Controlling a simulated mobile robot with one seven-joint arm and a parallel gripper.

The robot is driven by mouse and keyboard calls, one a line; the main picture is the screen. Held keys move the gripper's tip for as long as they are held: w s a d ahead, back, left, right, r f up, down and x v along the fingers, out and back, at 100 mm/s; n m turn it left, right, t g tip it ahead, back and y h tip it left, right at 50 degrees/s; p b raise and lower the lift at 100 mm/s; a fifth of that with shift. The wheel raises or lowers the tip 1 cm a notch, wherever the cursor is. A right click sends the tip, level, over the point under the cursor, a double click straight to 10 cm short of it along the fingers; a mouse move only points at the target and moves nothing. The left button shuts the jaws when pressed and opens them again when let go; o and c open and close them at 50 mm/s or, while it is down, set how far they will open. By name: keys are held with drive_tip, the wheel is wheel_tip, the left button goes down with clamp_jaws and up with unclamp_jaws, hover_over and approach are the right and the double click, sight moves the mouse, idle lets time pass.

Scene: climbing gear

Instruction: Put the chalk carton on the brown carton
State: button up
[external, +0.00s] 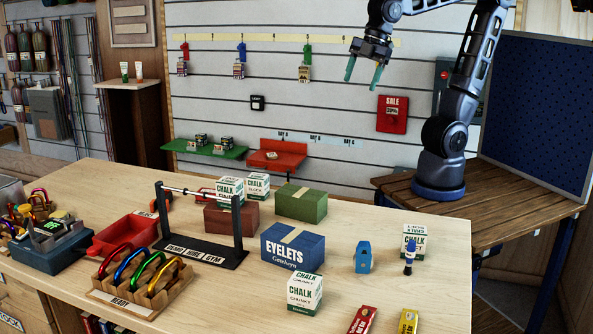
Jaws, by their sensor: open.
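My gripper (364,72) is open and empty, its two green-tipped fingers spread high in front of the slatted wall, well above the table. The brown carton (222,222) lies on the table, partly hidden by the black demo gym stand. Several white chalk cartons with green lettering are in view. One chalk carton (305,294) stands at the front, and another (414,243) at the right. Two more chalk cartons (230,189) (257,186) show at the brown carton's top edge; I cannot tell whether they rest on it or stand behind it.
A blue eyelets carton (293,250) and a green carton (301,203) stand near the brown one. The demo gym stand (203,250) rises in front of it. A blue item (363,257) and a marker (409,258) stand at right. Carabiners fill a wooden rack (140,290).

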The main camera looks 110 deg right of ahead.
drive_tip(key=s+f+m, duration=0.2)
drive_tip(key=s+m, duration=0.1)
drive_tip(key=s, duration=0.3)
drive_tip(key=s+d+f+m, duration=0.1)
drive_tip(key=s+f+m, duration=0.2)
drive_tip(key=s, duration=0.4)
drive_tip(key=shift+s+d+f+m+t+y, duration=0.15)
drive_tip(key=shift+f+m+t+y, duration=0.15)
drive_tip(key=shift+m+t, duration=0.15)
